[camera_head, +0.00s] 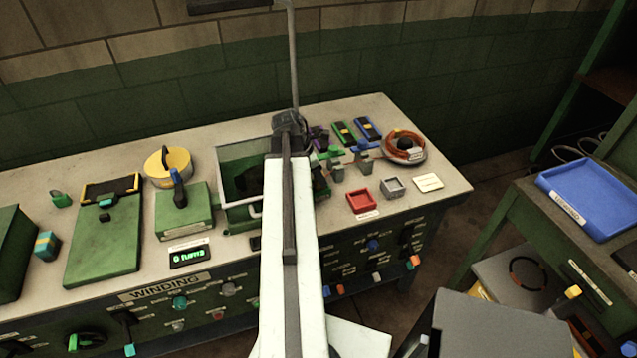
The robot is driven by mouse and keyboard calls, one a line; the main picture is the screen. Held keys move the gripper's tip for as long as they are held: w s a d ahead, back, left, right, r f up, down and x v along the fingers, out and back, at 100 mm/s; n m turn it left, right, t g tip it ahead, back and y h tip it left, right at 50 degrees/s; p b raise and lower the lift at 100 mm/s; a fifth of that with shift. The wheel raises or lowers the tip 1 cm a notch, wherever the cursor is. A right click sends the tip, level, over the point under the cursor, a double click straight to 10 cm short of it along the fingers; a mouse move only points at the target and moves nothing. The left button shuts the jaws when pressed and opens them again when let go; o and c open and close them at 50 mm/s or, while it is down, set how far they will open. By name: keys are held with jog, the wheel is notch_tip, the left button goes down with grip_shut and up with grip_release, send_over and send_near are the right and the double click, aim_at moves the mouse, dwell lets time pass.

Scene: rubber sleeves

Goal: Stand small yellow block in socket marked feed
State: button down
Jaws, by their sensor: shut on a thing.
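My gripper (290,124) is at the far end of my white arm, over the bench near the right end of an open green-grey bin. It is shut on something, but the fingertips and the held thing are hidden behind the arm. I see no loose small yellow block. Two small square sockets stand on the bench to the right of my arm: a red one (361,201) and a grey one (392,187). A small label lies in front of the red socket. The writing by both is too small to read, so I cannot tell which is marked feed.
Small grey and green fixtures (337,172) stand between my gripper and the sockets. An orange coil (405,147), a white card (428,182) and a blue handheld device (368,130) lie at the right. The bin (226,216) and a green box (184,216) are left of my arm.

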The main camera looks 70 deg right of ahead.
jog(key=c, duration=1.6)
grip_release()
jog(key=shift+f, duration=0.15)
jog(key=o, duration=0.5)
jog(key=shift+c, duration=0.2)
jog(key=shift+r, duration=0.45)
jog(key=p+v, duration=1.1)
jog(key=shift+w+r, duration=0.15)
jog(key=shift+r, duration=0.1)
jog(key=shift+a, duration=0.15)
